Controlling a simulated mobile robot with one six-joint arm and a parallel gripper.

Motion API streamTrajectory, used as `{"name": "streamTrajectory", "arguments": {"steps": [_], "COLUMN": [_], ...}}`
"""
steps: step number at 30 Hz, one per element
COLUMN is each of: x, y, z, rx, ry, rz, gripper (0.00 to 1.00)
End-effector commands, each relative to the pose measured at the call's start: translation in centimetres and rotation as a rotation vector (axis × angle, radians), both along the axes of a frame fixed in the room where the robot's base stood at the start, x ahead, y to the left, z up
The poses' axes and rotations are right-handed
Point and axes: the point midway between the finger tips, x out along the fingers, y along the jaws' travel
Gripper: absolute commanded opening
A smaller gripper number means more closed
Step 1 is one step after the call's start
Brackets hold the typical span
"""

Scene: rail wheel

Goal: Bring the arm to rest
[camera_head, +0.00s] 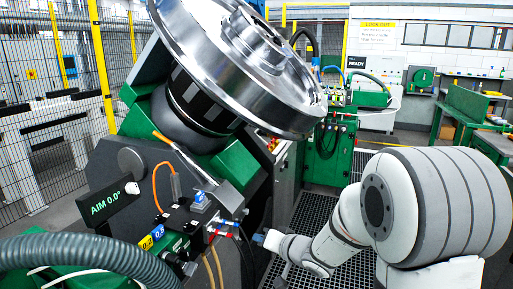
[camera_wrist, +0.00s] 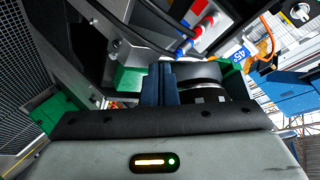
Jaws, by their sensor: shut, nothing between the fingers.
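My gripper (camera_head: 260,238) is low in the middle of the head view, beside the dark machine housing, at the end of my white arm reaching in from the right. In the wrist view its blue fingers (camera_wrist: 166,84) are together with nothing between them. A large shiny rail wheel (camera_head: 245,60) sits tilted on a green and dark fixture (camera_head: 215,165), up and left of my gripper. I cannot tell whether my gripper touches the housing or the hoses near it.
Red and blue hose fittings (camera_head: 225,228) and loose cables hang close to my gripper. A sign (camera_head: 112,203) reads "AIM 0.0°". A thick grey hose (camera_head: 90,250) crosses the lower left. A green cabinet (camera_head: 330,150) stands behind. Dark floor grating (camera_head: 312,212) lies clear between.

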Motion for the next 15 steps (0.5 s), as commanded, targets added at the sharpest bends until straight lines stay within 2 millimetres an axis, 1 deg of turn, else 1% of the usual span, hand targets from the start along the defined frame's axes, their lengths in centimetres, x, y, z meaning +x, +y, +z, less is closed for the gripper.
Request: {"name": "streamTrajectory", "arguments": {"steps": [1,4,6,8,9,11,12,14,15], "x": [0.1,-0.4,-1.6,-3.1,-4.3,-6.4,-8.1,-10.7,-12.6], "y": [-1.9,-5.9,-8.6,-10.7,-11.9,-13.6,-14.4,-15.4,-15.8], "z": [1.1,2.4,3.1,3.6,3.9,4.2,4.3,4.4,4.4], "rx": [-0.093,-0.281,-0.402,-0.496,-0.554,-0.633,-0.674,-0.729,-0.76], "ry": [-0.029,-0.039,-0.014,0.023,0.057,0.115,0.163,0.238,0.29], "rz": [-0.07,-0.194,-0.265,-0.312,-0.336,-0.362,-0.362,-0.356,-0.341], "gripper": [0.0,0.0,0.0,0.0,0.0,0.0,0.0,0.0,0.0]}}
